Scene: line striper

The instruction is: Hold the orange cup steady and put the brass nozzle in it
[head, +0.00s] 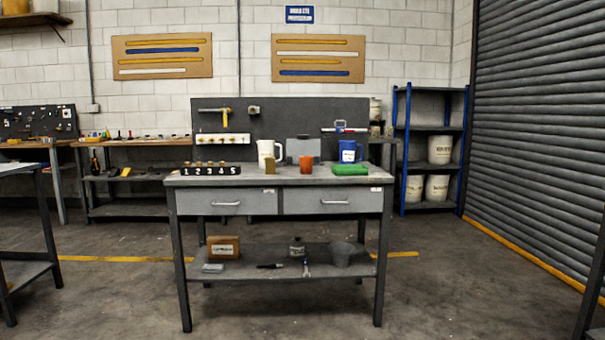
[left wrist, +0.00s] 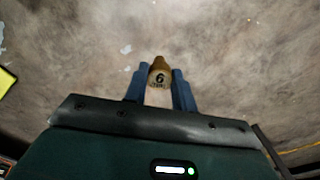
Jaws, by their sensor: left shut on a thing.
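The orange cup (head: 306,164) stands upright on the grey workbench top (head: 240,180), near its middle. In the left wrist view, my left gripper (left wrist: 158,80) is shut on a small brass nozzle (left wrist: 159,72) marked with a 6. The nozzle sits between the two blue fingers, with bare concrete floor behind it. Neither gripper shows in the head view, so the nozzle is not seen near the cup. My right gripper is in neither view.
A black rack (head: 210,171) numbered 1 to 5 holds small brass pieces at the bench's left. A white jug (head: 265,152) and a small brass-coloured block (head: 270,165) stand left of the cup. A blue jug (head: 347,152) and green object (head: 351,169) are right.

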